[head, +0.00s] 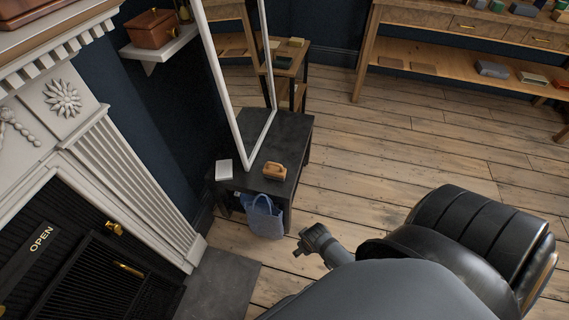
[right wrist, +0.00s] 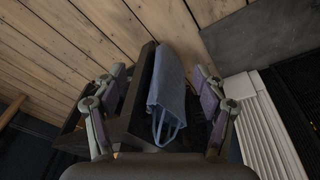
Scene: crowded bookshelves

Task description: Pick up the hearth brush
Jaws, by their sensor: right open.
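A small tan-brown wooden object (head: 274,171) lies on the low dark table (head: 290,150), near its front edge; it may be the hearth brush, but its bristles cannot be made out. I see no other clear brush. My right gripper (head: 309,241) is in front of the table, right of the blue bag (head: 265,218), apart from the wooden object. In the right wrist view my right gripper (right wrist: 159,72) is open and empty, with the blue bag (right wrist: 170,88) showing between its fingers. The left gripper is out of view.
A white-framed mirror (head: 262,140) stands on the table beside a white block (head: 224,169). The white fireplace surround (head: 120,165) and grey hearth slab (head: 222,290) are at left. A wooden shelf unit (head: 450,65) is at the back. Wood floor at right is clear.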

